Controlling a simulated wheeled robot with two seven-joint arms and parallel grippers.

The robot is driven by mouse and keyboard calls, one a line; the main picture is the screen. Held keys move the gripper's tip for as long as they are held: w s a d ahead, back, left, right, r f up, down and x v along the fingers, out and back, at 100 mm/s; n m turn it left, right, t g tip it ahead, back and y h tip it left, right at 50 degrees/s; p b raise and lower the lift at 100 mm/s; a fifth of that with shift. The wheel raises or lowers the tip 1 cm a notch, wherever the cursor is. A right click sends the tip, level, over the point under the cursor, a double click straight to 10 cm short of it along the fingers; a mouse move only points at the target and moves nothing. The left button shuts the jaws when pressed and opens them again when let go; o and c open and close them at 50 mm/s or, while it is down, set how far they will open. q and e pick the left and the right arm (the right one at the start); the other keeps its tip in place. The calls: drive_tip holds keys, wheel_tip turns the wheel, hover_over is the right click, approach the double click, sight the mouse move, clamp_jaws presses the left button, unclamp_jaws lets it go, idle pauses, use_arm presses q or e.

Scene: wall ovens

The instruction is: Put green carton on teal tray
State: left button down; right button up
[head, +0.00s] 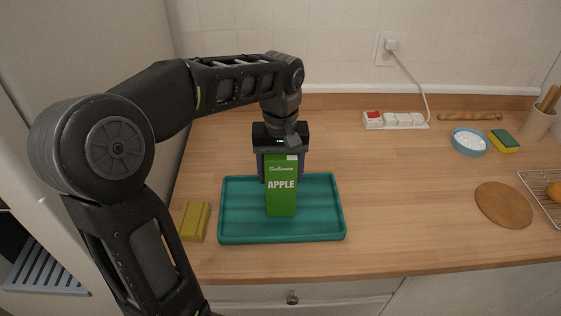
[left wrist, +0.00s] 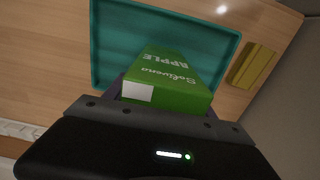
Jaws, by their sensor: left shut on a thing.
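A green carton (head: 281,197) marked APPLE stands upright at the middle of the teal tray (head: 328,228) in the head view. Whether its base touches the tray floor I cannot tell. My left gripper (head: 281,172) comes down from above and is shut on the upper part of the carton. In the left wrist view the carton (left wrist: 167,75) sits between the fingers, with the tray (left wrist: 104,45) beyond it. My right gripper is not in view.
A yellow block (head: 194,221) lies just left of the tray. A power strip (head: 395,121), a blue bowl (head: 469,142), a sponge (head: 504,141) and a round brown board (head: 503,205) are to the right. The counter between tray and board is clear.

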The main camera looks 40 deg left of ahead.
use_arm(q)
drive_tip(key=shift+f, duration=0.3)
drive_tip(key=shift+c, duration=1.6)
unclamp_jaws()
drive_tip(key=shift+f, duration=0.1)
drive_tip(key=shift+r, duration=0.45)
wheel_tip(320, 180, up, 7)
drive_tip(key=shift+f, duration=0.15)
wheel_tip(320, 180, up, 5)
drive_tip(key=p, duration=0.5)
drive_tip(key=shift+f, duration=0.1)
